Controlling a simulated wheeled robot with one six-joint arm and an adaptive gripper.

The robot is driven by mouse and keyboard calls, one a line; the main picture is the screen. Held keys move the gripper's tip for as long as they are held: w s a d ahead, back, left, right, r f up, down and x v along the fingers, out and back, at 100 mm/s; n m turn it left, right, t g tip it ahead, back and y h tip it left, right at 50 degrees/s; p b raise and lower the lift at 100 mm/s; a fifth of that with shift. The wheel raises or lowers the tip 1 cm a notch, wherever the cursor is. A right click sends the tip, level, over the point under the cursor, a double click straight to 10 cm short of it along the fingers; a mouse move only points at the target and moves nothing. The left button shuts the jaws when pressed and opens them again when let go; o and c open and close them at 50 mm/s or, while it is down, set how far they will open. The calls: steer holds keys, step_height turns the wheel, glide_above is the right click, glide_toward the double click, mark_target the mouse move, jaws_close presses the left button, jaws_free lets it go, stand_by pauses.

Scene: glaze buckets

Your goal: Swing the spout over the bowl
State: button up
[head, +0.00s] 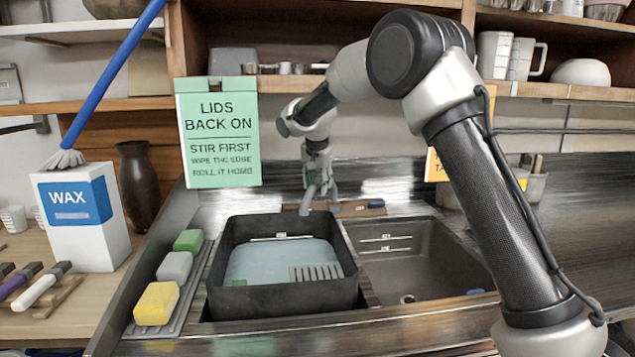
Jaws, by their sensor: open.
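The double sink stands in front of me. Its left bowl holds a black tub (230,262) with pale blue-grey liquid or lining and a slotted grey piece in it. The right bowl (385,265) is bare grey metal with a drain near its front. A grey spout (306,203) shows at the back of the sink, just behind the tub's rear rim. My gripper (319,182) is open at the spout, seen from far off. My arm's end partly hides the tap, and I cannot tell whether the fingers touch the spout.
A green sign (217,133) hangs left of my gripper. Yellow, grey and green sponges (175,267) lie on a rack left of the tub. A wax box (75,218), brown vase (138,185) and blue-handled brush (105,80) stand further left. Shelves run above the sink.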

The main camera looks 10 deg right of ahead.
jaws_close()
